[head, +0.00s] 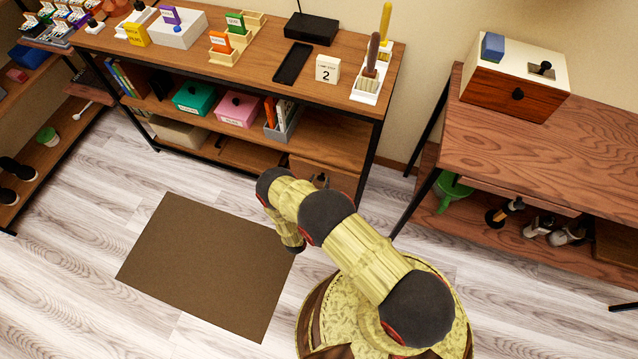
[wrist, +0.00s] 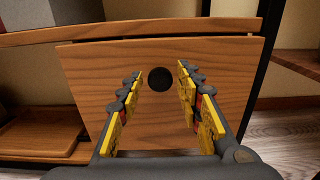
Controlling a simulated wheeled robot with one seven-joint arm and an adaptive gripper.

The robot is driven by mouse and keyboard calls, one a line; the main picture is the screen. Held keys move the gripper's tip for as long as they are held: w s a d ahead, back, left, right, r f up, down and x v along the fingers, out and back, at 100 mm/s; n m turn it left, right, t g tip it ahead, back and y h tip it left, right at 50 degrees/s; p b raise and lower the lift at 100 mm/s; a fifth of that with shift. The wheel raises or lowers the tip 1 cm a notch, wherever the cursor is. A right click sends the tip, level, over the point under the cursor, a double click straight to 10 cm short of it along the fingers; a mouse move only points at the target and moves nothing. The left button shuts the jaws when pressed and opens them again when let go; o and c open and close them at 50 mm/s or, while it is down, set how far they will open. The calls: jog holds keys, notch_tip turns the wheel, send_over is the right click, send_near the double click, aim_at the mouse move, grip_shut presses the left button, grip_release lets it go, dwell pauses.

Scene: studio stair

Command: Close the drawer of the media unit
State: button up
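The media unit (head: 342,128) is a wooden shelf unit with a black metal frame against the back wall. Its drawer (head: 338,174) is low at the unit's right end, partly hidden behind my arm. In the wrist view the plain wooden drawer front (wrist: 222,95) fills the middle, with a round black knob (wrist: 161,79). How far the drawer stands out is hard to tell. My gripper (wrist: 159,73) is open and empty, facing the front, with its fingertips to the left and right of the knob in the picture. Contact is not visible. In the head view my arm hides most of the gripper.
A brown mat (head: 208,265) lies on the pale wood floor at left, with clear floor around it. A wooden table (head: 545,135) with a lower shelf stands at right. Small boxes and holders stand on the media unit's top. A black post (wrist: 268,45) is right of the drawer front.

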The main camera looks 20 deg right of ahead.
grip_shut()
dwell(0.6)
